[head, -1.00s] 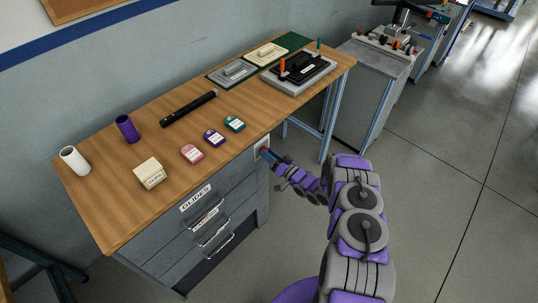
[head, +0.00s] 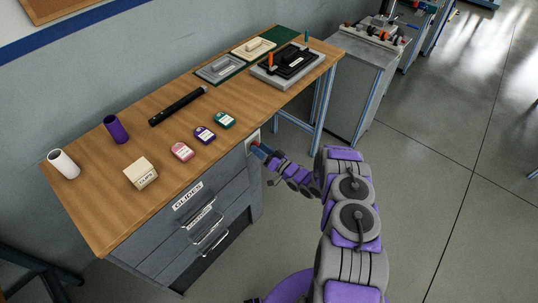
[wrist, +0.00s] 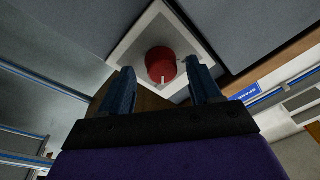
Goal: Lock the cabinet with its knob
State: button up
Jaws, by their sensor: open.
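The cabinet (head: 172,238) is a grey drawer unit under the wooden bench top. Its knob (wrist: 161,65) is red and round with a small white mark, on a square white plate (wrist: 143,38) in the wrist view. In the head view the plate (head: 253,136) shows at the cabinet's right end, just under the bench top, with the knob mostly hidden by my gripper. My gripper (wrist: 164,88) is open, its two blue fingers pointing at the knob, one on either side of it. I cannot tell whether they touch it. My gripper (head: 259,151) also shows in the head view.
The bench top (head: 200,190) carries a white cup (head: 64,165), a purple cup (head: 116,129), a cream box (head: 140,173), a black bar (head: 178,106), several small coloured boxes and a black fixture (head: 290,62). The floor to the right (head: 440,150) is clear.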

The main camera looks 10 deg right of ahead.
jog(key=p+v, duration=0.3)
jog(key=v, duration=1.4)
jog(key=w+d+r+n+g+h, duration=0.1)
jog(key=w+d+r+g+h, duration=0.1)
jog(key=w+d+r+h, duration=0.25)
jog(key=w+d+r+n+g+h, duration=0.1)
jog(key=w+d+r+g+h, duration=0.15)
jog(key=w+r, duration=0.35)
notch_tip(320, 180, up, 13)
jog(key=s+d+m+g+h, duration=0.1)
jog(key=s+g+h, duration=0.2)
jog(key=h, duration=0.3)
jog(key=s+a+r+m+g+h, duration=0.1)
jog(key=s+a+r+g, duration=0.15)
jog(key=s+r, duration=0.4)
jog(key=s+a+r+m+g, duration=0.1)
jog(key=s+a+r+g, duration=0.2)
jog(key=s, duration=0.7)
jog(key=s+a+r+g, duration=0.1)
jog(key=s+a, duration=0.3)
jog(key=s, duration=0.6)
jog(key=s+a+r+g+y, duration=0.1)
jog(key=s+a+r+g, duration=0.1)
jog(key=s, duration=0.8)
jog(key=s+a+r+g+y, duration=0.1)
jog(key=s+a+r, duration=0.3)
jog(key=s+a, duration=0.3)
jog(key=s, duration=0.3)
jog(key=shift+n+g, duration=0.3)
jog(key=shift+n, duration=0.1)
